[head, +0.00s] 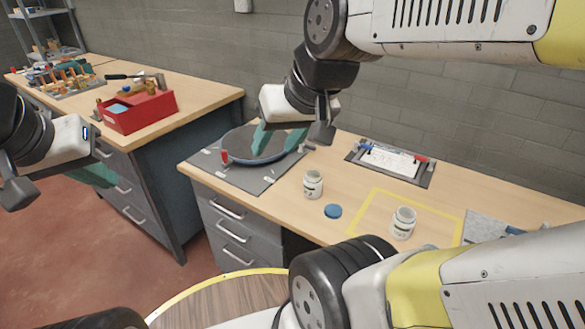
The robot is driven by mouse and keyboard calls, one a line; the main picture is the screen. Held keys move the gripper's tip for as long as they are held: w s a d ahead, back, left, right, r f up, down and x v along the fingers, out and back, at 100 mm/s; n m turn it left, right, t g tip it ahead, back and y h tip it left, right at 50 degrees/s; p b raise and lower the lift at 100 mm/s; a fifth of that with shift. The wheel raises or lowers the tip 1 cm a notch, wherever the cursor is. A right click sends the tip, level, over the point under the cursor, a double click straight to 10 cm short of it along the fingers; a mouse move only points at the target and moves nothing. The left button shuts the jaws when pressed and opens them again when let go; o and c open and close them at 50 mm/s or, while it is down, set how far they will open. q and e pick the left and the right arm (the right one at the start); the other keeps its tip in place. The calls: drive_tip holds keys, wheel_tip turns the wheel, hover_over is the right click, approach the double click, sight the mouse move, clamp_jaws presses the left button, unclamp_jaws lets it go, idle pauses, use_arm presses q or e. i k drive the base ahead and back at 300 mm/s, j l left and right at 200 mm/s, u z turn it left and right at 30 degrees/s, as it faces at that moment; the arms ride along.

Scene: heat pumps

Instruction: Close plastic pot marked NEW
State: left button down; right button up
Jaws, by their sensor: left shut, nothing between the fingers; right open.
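A small white plastic pot (313,184) with a dark label stands on the wooden bench top. A second white pot (403,223) stands inside a yellow taped square to its right, with its mouth open. The labels are too small to read, so I cannot tell which is marked NEW. A round blue lid (333,211) lies flat on the bench between the pots. My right gripper (280,137) is open and empty, its teal fingers above the round dark tray, left of the pots. My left gripper (97,175) is shut and empty, far left, beside the other workbench's drawers.
The round dark tray (236,148) sits on a grey mat with a small red item. A clipboard tray (391,163) with pens lies behind the pots. A red box (139,112) and tools are on the left bench.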

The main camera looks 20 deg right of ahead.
sight(313, 180)
drive_tip(key=z, duration=1.25)
